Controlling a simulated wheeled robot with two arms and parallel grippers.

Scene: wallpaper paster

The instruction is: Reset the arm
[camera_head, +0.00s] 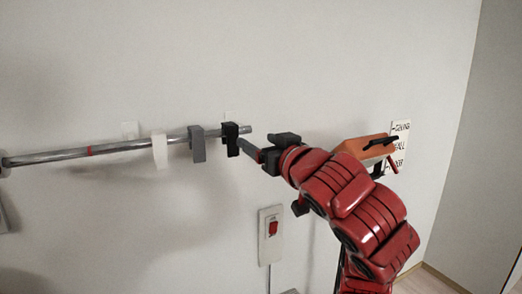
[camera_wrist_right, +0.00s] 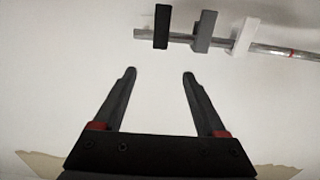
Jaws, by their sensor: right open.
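My right arm comes in from the lower right of the head view. Its gripper (camera_head: 250,150) points left at the wall, close to the black hook's right side in that picture. In the right wrist view the gripper (camera_wrist_right: 160,74) has its two fingers wide apart with nothing between them. The black hook (camera_wrist_right: 161,27) hangs beyond the fingertips, apart from them. My left gripper is in neither view.
A metal rod (camera_head: 120,146) runs along the wall, carrying the black hook (camera_head: 230,138), a grey hook (camera_head: 197,144) and a white hook (camera_head: 159,150). A red switch (camera_head: 272,228) sits below. An orange box (camera_head: 362,148) and a lettered sign (camera_head: 401,130) are at the right.

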